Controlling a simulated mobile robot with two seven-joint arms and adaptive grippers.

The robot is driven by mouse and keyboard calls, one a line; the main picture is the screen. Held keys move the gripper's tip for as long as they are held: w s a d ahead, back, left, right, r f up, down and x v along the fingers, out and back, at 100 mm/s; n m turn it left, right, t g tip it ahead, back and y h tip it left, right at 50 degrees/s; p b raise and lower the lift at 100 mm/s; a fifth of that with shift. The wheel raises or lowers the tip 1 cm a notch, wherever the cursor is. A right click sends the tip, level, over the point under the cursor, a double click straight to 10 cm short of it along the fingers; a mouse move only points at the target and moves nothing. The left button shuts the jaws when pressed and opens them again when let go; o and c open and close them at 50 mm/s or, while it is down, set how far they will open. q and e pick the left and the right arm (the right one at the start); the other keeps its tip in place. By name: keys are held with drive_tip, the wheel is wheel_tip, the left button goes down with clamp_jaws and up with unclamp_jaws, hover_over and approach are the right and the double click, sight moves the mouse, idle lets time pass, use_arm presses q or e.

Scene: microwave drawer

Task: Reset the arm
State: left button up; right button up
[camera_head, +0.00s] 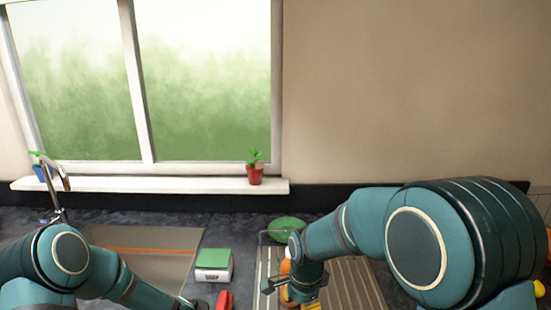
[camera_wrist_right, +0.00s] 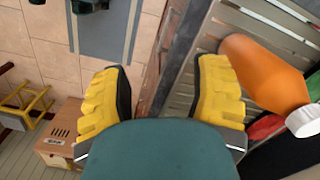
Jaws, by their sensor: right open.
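My right arm (camera_head: 365,225) reaches in from the right in the head view, bent down over a slatted rack (camera_head: 355,280). In the right wrist view my right gripper (camera_wrist_right: 160,97) is open, with its two yellow fingertips spread apart and nothing seen between them. An orange bottle (camera_wrist_right: 262,75) with a white cap lies on the slats just right of the right fingertip, outside the jaws. In the head view the bottle is mostly hidden behind my right wrist. My left arm (camera_head: 100,270) comes in low from the left; its gripper is cut off by the bottom edge.
A green-topped white box (camera_head: 214,263) and a red object (camera_head: 224,300) stand between the arms. A green item (camera_head: 287,229) lies at the rack's back. A faucet (camera_head: 56,185) is at left. Potted plants stand on the sill (camera_head: 150,184). A wooden box (camera_wrist_right: 62,135) is on the floor.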

use_arm(q)
drive_tip(key=s+a+f+m+t+y+b, duration=0.1)
drive_tip(key=s+f+m+y+b, duration=0.2)
drive_tip(key=s+f+m, duration=0.3)
drive_tip(key=s+a+f+m+t+y+b, duration=0.1)
drive_tip(key=s+f+m+y+b, duration=0.2)
drive_tip(key=s+f+m+b, duration=0.2)
wheel_tip(320, 180, down, 6)
drive_tip(key=m+b, duration=0.1)
drive_tip(key=m, duration=0.2)
drive_tip(key=shift+s+r+t, duration=0.2)
drive_tip(key=shift+s+t, duration=0.1)
drive_tip(key=shift+s, duration=0.1)
use_arm(e)
drive_tip(key=s+d+f+n+y, duration=0.1)
drive_tip(key=s+f+n, duration=0.2)
drive_tip(key=f, duration=0.7)
drive_tip(key=s+d+f+n+t+y, duration=0.1)
drive_tip(key=s+d+f+n, duration=0.1)
drive_tip(key=s+f+n, duration=0.2)
drive_tip(key=s+d+f+n+y, duration=0.1)
drive_tip(key=s+f+n, duration=0.3)
drive_tip(key=f, duration=1.1)
drive_tip(key=s, duration=0.3)
drive_tip(key=shift+s+d+f+t, duration=0.25)
drive_tip(key=shift+s+f+t, duration=0.15)
use_arm(q)
drive_tip(key=shift+a, duration=0.1)
